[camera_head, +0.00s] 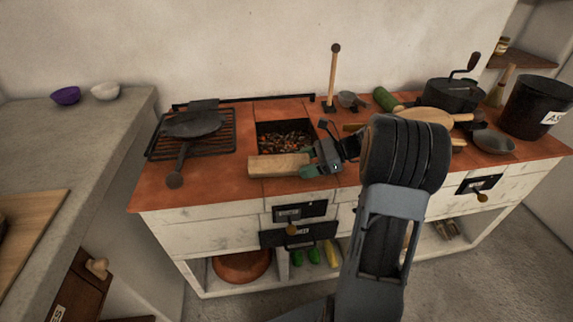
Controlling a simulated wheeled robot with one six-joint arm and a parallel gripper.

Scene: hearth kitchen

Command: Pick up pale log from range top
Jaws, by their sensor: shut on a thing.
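The pale log (278,165) is a light wooden block at the front of the orange range top (222,187), just in front of the square fire opening. My gripper (308,164) comes in from the right and is shut on the log's right end. The log lies roughly level. I cannot tell whether it touches the range top or is slightly above it. My arm hides part of the range's right front.
The fire opening (285,137) holds dark and glowing bits. A black pan (192,124) sits on a grill rack at left. A wooden-handled upright tool (333,80), a black pot (453,95) and a dark bucket (536,104) stand behind and right. Bare range top lies at front left.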

